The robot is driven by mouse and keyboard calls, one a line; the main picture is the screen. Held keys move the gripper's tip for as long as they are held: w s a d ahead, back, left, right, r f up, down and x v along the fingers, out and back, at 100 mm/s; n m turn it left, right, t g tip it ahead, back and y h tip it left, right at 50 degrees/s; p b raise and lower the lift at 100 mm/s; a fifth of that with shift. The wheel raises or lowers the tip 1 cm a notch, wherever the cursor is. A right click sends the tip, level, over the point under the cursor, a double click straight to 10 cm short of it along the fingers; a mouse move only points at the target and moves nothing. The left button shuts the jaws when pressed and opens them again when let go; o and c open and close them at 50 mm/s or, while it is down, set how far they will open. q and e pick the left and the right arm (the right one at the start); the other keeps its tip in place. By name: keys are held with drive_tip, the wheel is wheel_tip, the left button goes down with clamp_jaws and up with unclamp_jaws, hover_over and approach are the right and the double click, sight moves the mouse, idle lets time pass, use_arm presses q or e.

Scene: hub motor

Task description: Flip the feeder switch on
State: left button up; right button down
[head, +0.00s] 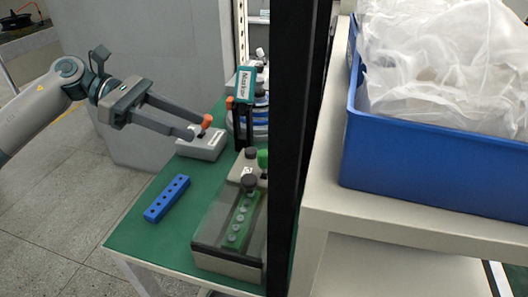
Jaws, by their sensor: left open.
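The feeder switch is a pale grey box (203,144) with a dark slot on top and an orange-tipped lever (207,121), standing on the green table top. My left gripper (197,127) reaches in from the left with its two long fingers apart. Its fingertips are right at the lever, one close to the orange tip and the other lower, near the box top. I cannot tell whether a finger touches the lever. The lower part of the lever is partly hidden by the fingers. My right gripper is not in view.
A blue block with holes (167,198) lies on the green table (140,232). A clear-lidded device (229,222) stands at its front right, with bottles and a marker holder (245,85) behind. A black post (294,150) and a blue bin (430,165) of clear plastic are on the right.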

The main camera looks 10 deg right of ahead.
use_arm(q)
drive_tip(key=shift+d, duration=0.1)
drive_tip(key=p, duration=0.2)
approach(264, 152)
drive_tip(key=shift+x, duration=0.95)
drive_tip(key=p+x, duration=0.1)
drive_tip(key=x, duration=0.7)
drive_tip(key=shift+f+p, duration=0.25)
drive_tip(key=shift+p, duration=0.1)
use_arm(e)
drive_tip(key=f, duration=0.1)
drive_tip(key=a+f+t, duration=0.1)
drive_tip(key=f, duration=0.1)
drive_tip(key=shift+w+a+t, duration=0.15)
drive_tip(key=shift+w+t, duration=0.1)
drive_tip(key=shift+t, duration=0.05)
use_arm(q)
clamp_jaws()
